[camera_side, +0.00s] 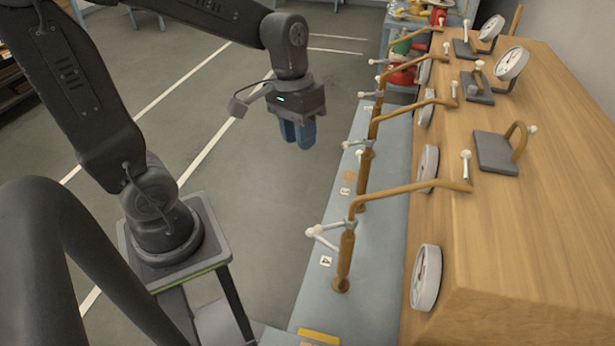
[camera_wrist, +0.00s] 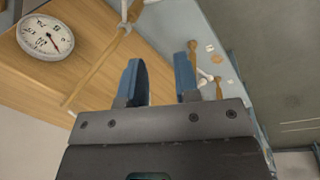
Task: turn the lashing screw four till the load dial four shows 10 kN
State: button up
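The nearest lashing screw (camera_side: 345,258) is a tan upright rod with a white crossed handle (camera_side: 320,235). A small card (camera_side: 326,261) beside it bears a mark that looks like a 4. The nearest load dial (camera_side: 426,278) is on the wooden crate's side, seen edge-on, so its reading is unclear. My gripper (camera_side: 297,140) hangs beyond and left of that screw, over the floor. In the wrist view its blue fingers (camera_wrist: 160,78) are apart with nothing gripped. A dial (camera_wrist: 46,38) shows there with a dark needle, but I cannot tell which dial it is.
Several similar screws stand along the blue-grey deck (camera_side: 385,225), with tan rods bending over to the wooden crate (camera_side: 550,220). Dark plates with handles (camera_side: 495,152) and more dials (camera_side: 512,62) sit on the crate.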

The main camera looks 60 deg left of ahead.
aim_at(328, 243)
jog(key=shift+g, duration=0.9)
jog(key=w+f, duration=0.2)
jog(key=w+a+f, duration=0.1)
jog(key=w+f, duration=0.3)
jog(key=shift+w+a, duration=0.3)
jog(key=shift+w, duration=0.1)
jog(key=c, duration=0.4)
jog(key=shift+n+g+y, duration=0.3)
jog(key=shift+g+y, duration=0.1)
jog(key=shift+g, duration=0.5)
jog(key=w+f, duration=0.1)
jog(key=f, duration=0.2)
jog(key=w+f, duration=0.2)
jog(key=f, duration=0.2)
jog(key=w+a+f, duration=0.1)
jog(key=w+f, duration=0.1)
jog(key=f, duration=0.2)
jog(key=shift+w+a+f, duration=0.1)
jog(key=shift+w, duration=0.05)
grip_shut()
jog(key=s+d+f, duration=0.2)
jog(key=s+f, duration=0.4)
jog(key=f, duration=0.4)
jog(key=shift+s+f, duration=0.15)
jog(key=shift+s, duration=0.15)
